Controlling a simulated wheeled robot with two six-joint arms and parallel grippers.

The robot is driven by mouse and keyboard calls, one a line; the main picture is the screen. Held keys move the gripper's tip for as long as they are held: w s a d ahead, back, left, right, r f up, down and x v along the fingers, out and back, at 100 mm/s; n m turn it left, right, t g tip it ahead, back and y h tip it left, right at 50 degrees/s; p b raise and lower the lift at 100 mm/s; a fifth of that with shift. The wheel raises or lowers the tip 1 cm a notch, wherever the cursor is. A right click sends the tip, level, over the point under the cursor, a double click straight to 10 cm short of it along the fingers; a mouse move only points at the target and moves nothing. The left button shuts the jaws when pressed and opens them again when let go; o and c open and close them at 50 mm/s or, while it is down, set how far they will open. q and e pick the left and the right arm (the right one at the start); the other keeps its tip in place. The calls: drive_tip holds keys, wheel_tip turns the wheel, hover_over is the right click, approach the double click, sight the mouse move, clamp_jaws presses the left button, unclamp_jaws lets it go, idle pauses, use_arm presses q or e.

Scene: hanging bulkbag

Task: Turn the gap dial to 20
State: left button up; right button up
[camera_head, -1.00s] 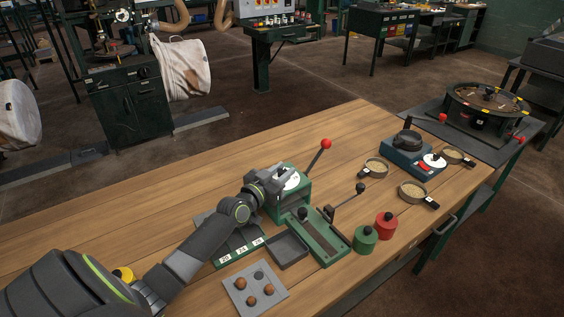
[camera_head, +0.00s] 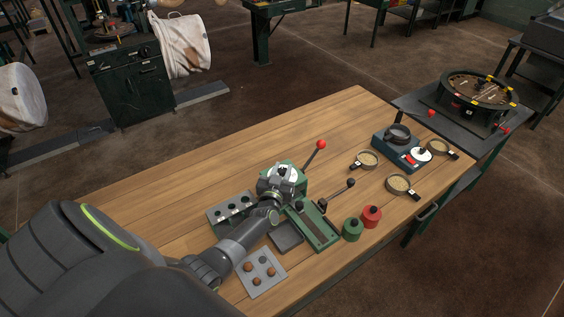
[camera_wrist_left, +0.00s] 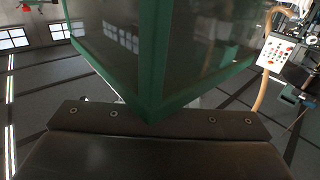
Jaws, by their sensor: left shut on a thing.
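The gap dial (camera_head: 292,172) is a white disc on top of a green machine (camera_head: 298,187) with a red-knobbed lever (camera_head: 316,155). My left gripper (camera_head: 283,173) is over the dial, shut on it, and hides part of it. The dial's numbers and setting are too small to read. In the left wrist view, a green-edged body (camera_wrist_left: 150,95), apparently the machine, fills the upper middle close to the camera. The dial and fingertips cannot be made out there. My right gripper is not in view.
A green slotted device (camera_head: 318,228) with a black-knobbed lever stands in front of the machine. Green (camera_head: 352,230) and red (camera_head: 371,217) weights stand to its right. A grey holed rack (camera_head: 222,212) and a plate with brown balls (camera_head: 248,286) are near my arm. Bare wood lies behind.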

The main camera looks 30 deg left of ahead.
use_arm(q)
drive_tip(key=n+g+y+p, duration=0.1)
drive_tip(key=y, duration=0.1)
drive_tip(key=shift+d+r+n+y+p, duration=0.1)
drive_tip(key=shift+r+n+y+p, duration=0.05)
drive_tip(key=shift+n+y+p, duration=0.2)
drive_tip(key=shift+n+g+y, duration=0.6)
drive_tip(key=shift+n+y, duration=0.05)
drive_tip(key=shift+y, duration=0.1)
drive_tip(key=shift+f+n+g+y, duration=0.25)
drive_tip(key=shift+n+g+y, duration=0.7)
drive_tip(key=shift+y, duration=0.25)
drive_tip(key=shift+n+g+y+b, duration=0.3)
drive_tip(key=shift+n+g+y, duration=0.35)
drive_tip(key=shift+y, duration=0.05)
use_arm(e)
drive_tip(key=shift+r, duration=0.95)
use_arm(q)
drive_tip(key=shift+r, duration=0.1)
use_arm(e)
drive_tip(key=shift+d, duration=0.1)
use_arm(q)
drive_tip(key=o, duration=1)
